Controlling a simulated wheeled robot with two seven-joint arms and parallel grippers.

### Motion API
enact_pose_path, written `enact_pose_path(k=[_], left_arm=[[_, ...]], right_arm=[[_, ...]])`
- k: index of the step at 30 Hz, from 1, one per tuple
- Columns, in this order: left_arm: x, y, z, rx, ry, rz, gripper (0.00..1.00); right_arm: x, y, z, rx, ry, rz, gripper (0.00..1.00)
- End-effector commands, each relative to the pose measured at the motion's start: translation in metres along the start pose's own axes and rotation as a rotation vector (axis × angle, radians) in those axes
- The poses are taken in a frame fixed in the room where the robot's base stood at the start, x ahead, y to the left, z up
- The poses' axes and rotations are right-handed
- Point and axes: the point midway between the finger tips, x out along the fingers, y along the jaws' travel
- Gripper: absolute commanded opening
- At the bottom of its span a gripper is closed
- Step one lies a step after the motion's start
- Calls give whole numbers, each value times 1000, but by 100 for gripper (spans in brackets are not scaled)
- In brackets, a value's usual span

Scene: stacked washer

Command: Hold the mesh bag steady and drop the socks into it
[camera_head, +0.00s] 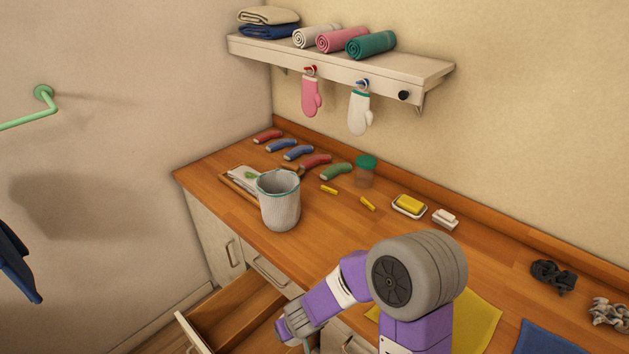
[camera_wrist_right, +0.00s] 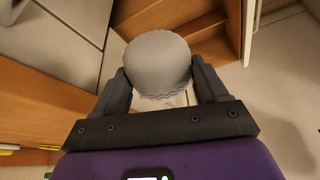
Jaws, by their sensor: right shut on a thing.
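The pale grey mesh bag (camera_head: 279,202) with a teal rim stands upright and open on the wooden counter. Socks lie in a row behind it: red (camera_head: 267,136), blue (camera_head: 298,152), another red (camera_head: 316,161) and green (camera_head: 336,171), among several. My right gripper (camera_head: 290,332) is low in front of the counter, near the open drawer and apart from the bag. In the right wrist view it (camera_wrist_right: 158,78) is shut on a grey rounded thing (camera_wrist_right: 158,60) with a wavy edge; I cannot tell what it is. My left gripper is out of view.
An open drawer (camera_head: 235,312) juts out below the counter. A green-lidded jar (camera_head: 365,172), yellow clips (camera_head: 367,204), a soap dish (camera_head: 409,206) and scrunchies (camera_head: 553,276) stand on the counter. A shelf (camera_head: 340,62) with towels and hanging mitts is above.

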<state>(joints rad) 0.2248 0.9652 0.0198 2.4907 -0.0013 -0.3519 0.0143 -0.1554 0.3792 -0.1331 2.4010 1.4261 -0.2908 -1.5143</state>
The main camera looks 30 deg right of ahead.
Motion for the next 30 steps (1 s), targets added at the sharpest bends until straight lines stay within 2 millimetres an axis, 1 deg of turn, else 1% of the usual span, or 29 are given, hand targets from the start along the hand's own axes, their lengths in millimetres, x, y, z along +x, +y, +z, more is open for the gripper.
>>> enact_pose_path(k=[1,4,6,8,17,22,26,29,30], left_arm=[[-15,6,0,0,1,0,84],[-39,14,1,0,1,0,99],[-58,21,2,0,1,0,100],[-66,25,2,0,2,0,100],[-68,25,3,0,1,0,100],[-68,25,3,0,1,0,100],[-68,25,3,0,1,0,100],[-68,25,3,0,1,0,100],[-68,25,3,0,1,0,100]], right_arm=[[-15,-2,-8,-4,8,-1,43],[-37,-3,-21,-6,26,-1,43],[-53,-4,-31,-7,44,0,43],[-60,-5,-36,-9,61,1,43],[-60,-3,-40,-9,117,1,43],[-63,-3,-45,-17,140,-5,43],[-66,-2,-53,-27,156,-12,43],[-70,0,-63,-37,169,-19,43],[-72,2,-69,-42,176,-22,43]])
